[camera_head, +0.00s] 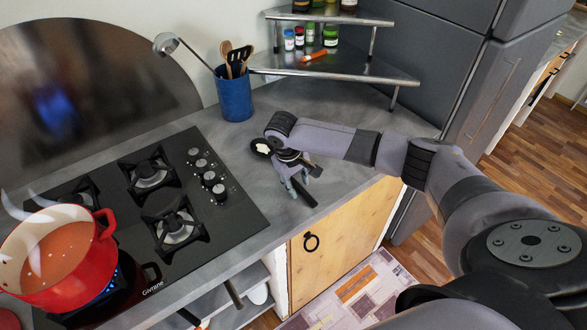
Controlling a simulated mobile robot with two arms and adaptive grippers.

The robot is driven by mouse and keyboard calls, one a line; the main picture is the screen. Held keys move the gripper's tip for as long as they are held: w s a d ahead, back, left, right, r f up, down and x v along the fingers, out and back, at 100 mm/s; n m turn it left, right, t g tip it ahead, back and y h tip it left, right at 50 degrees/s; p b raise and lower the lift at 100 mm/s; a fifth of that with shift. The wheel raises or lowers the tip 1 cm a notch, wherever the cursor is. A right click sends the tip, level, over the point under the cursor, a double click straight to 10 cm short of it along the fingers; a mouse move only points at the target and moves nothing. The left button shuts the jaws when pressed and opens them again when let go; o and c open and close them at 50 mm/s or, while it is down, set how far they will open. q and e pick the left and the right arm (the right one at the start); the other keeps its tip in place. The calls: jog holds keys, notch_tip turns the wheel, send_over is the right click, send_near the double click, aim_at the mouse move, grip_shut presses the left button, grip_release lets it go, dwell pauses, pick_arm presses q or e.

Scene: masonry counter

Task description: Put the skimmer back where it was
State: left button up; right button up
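A dark utensil lies on the grey counter to the right of the stove. Its round head (261,146), with a pale patch in it, shows left of my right gripper. A black handle end (302,193) shows below the gripper; it looks like the same utensil, likely the skimmer, but its middle is hidden. My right gripper (297,181) points down at the handle; I cannot tell whether its fingers are closed on it. A blue utensil crock (234,94) stands at the back wall, holding a metal ladle-like utensil (168,45) and several wooden and black utensils. My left gripper is out of view.
A red pot (88,264) of orange-red soup steams over a blue flame on the black gas stove (120,195). A metal corner shelf (345,72) with small jars stands at the back. Clear counter lies between crock and gripper.

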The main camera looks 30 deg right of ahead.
jog(key=r+b, duration=0.1)
jog(key=r, duration=0.1)
jog(key=a+r+b, duration=0.1)
jog(key=r+b, duration=0.1)
jog(key=shift+a+r, duration=0.1)
jog(key=shift+r, duration=0.2)
notch_tip(320, 180, up, 12)
jog(key=a, duration=0.2)
jog(key=shift+s+r+b, duration=0.15)
jog(key=shift+b, duration=0.15)
